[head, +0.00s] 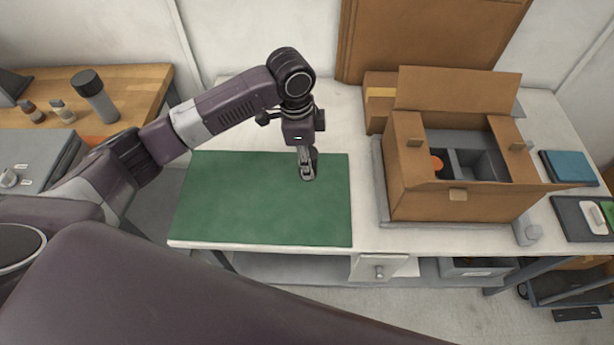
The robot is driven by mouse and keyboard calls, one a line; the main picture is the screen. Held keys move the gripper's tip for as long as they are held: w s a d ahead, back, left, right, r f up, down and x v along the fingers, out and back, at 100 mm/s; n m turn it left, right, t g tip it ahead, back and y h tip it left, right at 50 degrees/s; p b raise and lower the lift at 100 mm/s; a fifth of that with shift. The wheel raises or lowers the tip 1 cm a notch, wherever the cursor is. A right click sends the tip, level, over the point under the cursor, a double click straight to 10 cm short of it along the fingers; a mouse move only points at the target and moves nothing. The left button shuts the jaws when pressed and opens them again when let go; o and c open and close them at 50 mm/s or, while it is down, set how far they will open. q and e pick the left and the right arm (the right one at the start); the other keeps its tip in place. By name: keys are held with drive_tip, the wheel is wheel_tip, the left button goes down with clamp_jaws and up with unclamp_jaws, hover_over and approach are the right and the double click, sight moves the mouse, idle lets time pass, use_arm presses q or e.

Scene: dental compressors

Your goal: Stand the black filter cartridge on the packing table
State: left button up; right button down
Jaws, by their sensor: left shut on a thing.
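My left gripper (307,174) points down over the upper right part of the green mat on the packing table (385,239). Its fingers are shut on a small dark thing, which fits the black filter cartridge. The fingers hide most of it, so its outline and tilt are unclear. I cannot tell whether it touches the mat or hangs just above it. My right gripper is not in view.
The green mat (255,205) is otherwise bare. An open cardboard box (465,205) with grey dividers and an orange-topped item stands right of it. A blue case (570,166) lies at far right. A black-capped grey cylinder (97,98) stands on the wooden bench (140,85).

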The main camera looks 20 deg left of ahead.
use_arm(q)
wheel_tip(320, 180, down, 3)
drive_tip(key=shift+f, duration=0.75)
wheel_tip(320, 180, down, 4)
drive_tip(key=shift+r+p, duration=0.15)
drive_tip(key=shift+p, duration=0.3)
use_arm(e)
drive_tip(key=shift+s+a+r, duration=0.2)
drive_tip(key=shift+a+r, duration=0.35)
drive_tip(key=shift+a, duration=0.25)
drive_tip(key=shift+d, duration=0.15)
use_arm(q)
drive_tip(key=o, duration=1.2)
drive_tip(key=shift+c, duration=0.2)
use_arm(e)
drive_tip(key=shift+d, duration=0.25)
